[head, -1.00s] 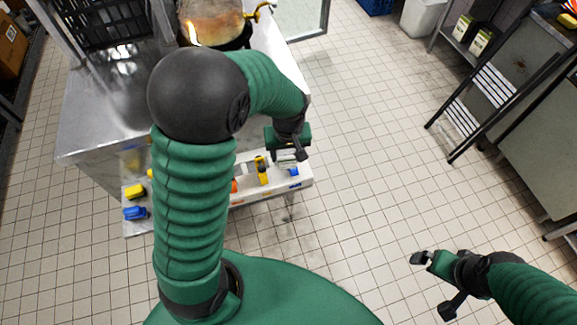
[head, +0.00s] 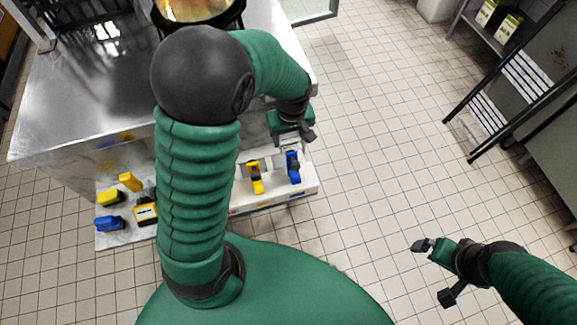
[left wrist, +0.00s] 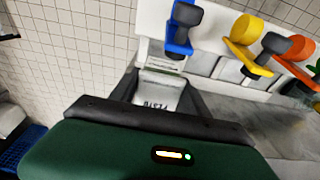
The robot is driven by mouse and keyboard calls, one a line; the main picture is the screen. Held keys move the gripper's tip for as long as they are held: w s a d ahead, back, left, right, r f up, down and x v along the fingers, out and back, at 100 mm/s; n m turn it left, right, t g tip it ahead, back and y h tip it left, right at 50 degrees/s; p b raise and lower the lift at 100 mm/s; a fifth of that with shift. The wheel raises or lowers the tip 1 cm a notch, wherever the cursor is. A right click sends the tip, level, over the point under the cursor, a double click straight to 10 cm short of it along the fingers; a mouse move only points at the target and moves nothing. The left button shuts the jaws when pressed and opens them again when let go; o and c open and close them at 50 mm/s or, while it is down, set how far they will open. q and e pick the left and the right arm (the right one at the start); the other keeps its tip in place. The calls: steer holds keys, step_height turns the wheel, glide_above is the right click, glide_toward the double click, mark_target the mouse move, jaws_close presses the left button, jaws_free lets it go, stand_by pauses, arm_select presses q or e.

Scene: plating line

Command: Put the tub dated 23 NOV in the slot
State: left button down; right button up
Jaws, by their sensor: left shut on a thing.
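My left gripper (head: 289,128) is shut on a pale tub, held just above the back of the white ledge. In the left wrist view the tub (left wrist: 160,92) sits between the dark jaws, with dark lettering on it that I cannot read as a date. A blue lever-like fitting (head: 293,167) stands on the ledge just in front of the gripper, with a yellow one (head: 255,176) to its left. I cannot make out which opening is the slot. My right gripper (head: 436,270) is open and empty above the floor.
The white ledge (head: 272,200) runs along the metal table (head: 70,110). Loose yellow (head: 109,197) and blue (head: 107,223) pieces lie at its left end. A pan (head: 200,15) stands at the back. The tiled floor to the right is clear, up to a rack (head: 525,85).

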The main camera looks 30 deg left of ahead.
arm_select(q)
steer(key=f, duration=0.2)
steer(key=a+f+b, duration=0.1)
steer(key=f, duration=0.2)
steer(key=a+f, duration=0.1)
steer(key=f, duration=0.1)
steer(key=shift+f, duration=0.2)
steer(key=f, duration=0.1)
steer(key=d+f+b, duration=0.1)
steer(key=f, duration=0.1)
steer(key=shift+f, duration=0.25)
steer(key=shift+d, duration=0.15)
steer(key=c, duration=0.5)
jaws_free()
steer(key=shift+a+f, duration=0.15)
steer(key=shift+a, duration=0.25)
steer(key=shift+d, duration=0.15)
arm_select(e)
steer(key=f, duration=0.1)
steer(key=a+f, duration=0.1)
steer(key=shift+a+f, duration=0.1)
steer(key=shift+f, duration=0.3)
arm_select(q)
steer(key=shift+d, duration=0.1)
